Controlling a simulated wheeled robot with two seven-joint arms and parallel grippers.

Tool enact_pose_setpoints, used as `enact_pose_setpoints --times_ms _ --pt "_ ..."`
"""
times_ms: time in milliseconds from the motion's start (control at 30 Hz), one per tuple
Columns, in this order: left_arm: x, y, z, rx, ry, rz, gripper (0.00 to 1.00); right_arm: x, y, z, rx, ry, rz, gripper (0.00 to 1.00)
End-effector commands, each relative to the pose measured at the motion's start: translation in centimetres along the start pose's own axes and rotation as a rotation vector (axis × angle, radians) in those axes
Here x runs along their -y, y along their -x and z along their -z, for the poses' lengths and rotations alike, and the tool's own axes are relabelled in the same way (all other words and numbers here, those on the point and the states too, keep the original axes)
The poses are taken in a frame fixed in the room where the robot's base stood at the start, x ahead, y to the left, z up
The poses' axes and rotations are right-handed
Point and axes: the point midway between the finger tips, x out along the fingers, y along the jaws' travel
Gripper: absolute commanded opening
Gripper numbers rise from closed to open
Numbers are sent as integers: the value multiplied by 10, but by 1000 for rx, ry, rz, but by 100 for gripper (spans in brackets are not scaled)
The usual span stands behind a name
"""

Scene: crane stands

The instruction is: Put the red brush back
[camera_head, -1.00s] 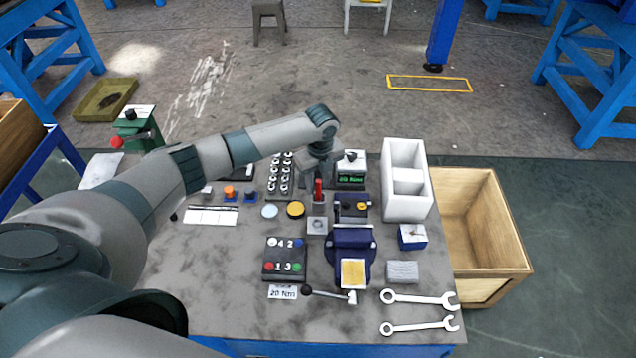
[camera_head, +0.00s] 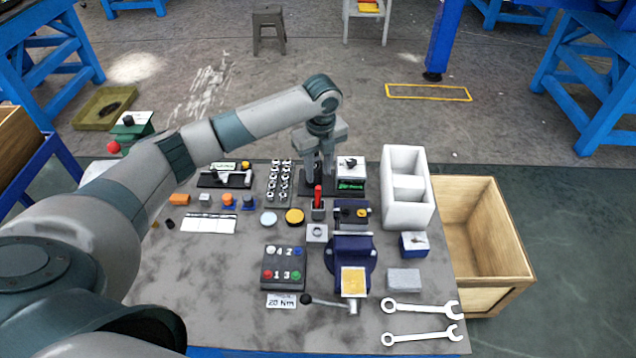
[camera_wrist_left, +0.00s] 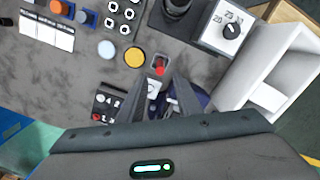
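The red brush (camera_head: 318,196) stands upright in a small grey holder (camera_head: 318,214) near the middle of the workbench. Its red top also shows in the left wrist view (camera_wrist_left: 159,66), just beyond the fingertips. My left gripper (camera_head: 319,180) hangs fingers down, just behind and above the brush in the head view. Its two fingers are apart with nothing seen between them. In the left wrist view the fingers (camera_wrist_left: 166,82) point toward the brush and partly cover the things below. My right gripper is in neither view.
A blue vise (camera_head: 349,252) and a block with a hole (camera_head: 317,233) stand in front of the brush. A torque tester (camera_head: 351,170) and a white divided bin (camera_head: 407,214) are to the right. Round tins (camera_head: 294,217) lie left. Bare bench (camera_head: 210,275) is at front left.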

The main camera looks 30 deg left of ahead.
Motion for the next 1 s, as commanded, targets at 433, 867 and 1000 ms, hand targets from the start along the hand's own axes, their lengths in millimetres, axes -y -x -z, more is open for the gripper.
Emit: enact_pose_setpoints --times_ms 433,867,1000 --pt "0 31 0 -1 0 0 32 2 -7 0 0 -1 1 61" --pt "0 31 0 -1 0 -1 32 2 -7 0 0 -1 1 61" --pt "0 31 0 -1 0 -1 32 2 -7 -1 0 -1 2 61"
